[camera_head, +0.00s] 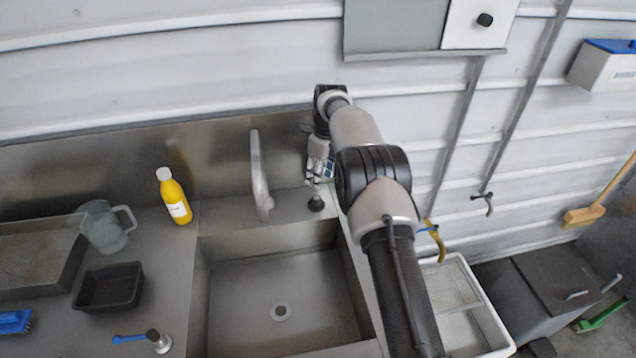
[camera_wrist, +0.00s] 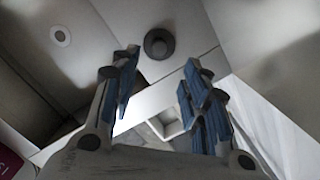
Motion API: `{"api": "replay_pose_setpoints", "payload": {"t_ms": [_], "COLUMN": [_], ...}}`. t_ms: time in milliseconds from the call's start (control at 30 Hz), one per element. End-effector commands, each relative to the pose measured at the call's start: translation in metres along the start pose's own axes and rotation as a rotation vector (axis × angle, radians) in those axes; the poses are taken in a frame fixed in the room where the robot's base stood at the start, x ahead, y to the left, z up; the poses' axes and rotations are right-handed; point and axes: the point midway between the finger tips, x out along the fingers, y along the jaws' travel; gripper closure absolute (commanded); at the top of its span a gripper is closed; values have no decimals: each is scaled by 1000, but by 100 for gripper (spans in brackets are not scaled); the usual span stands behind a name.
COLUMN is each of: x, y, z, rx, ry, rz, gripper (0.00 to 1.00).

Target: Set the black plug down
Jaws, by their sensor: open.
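The black plug (camera_head: 316,203) stands on the steel ledge behind the sink, right of the tap. In the wrist view the plug (camera_wrist: 159,43) is a dark round thing with a knob, lying beyond the fingertips. My gripper (camera_head: 318,178) is above the plug in the head view. In the wrist view my gripper (camera_wrist: 158,70) has its two blue-padded fingers spread apart, with nothing between them. The plug appears apart from both fingers.
The sink (camera_head: 240,290) with its drain (camera_head: 281,312) lies in front of the ledge. The tap (camera_head: 259,175) rises close on the left. A yellow bottle (camera_head: 174,197), a clear jug (camera_head: 105,228) and a black tray (camera_head: 108,288) stand on the left counter. A white crate (camera_head: 500,335) is at right.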

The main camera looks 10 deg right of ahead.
Motion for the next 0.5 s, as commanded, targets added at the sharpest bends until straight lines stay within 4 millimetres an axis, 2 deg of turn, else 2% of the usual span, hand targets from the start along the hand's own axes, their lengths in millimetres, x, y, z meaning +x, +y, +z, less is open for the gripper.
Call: {"api": "replay_pose_setpoints", "payload": {"t_ms": [167,267,367,500], "x": [-18,-36,-70,-130], "y": [0,3,10,32], "z": [0,0,-3,-15], "rx": [-7,-58,-172,-407], "ry": [-1,-5,-13,-19], "rz": [-2,-10,-28,-62], "gripper": [58,58,58,58]}}
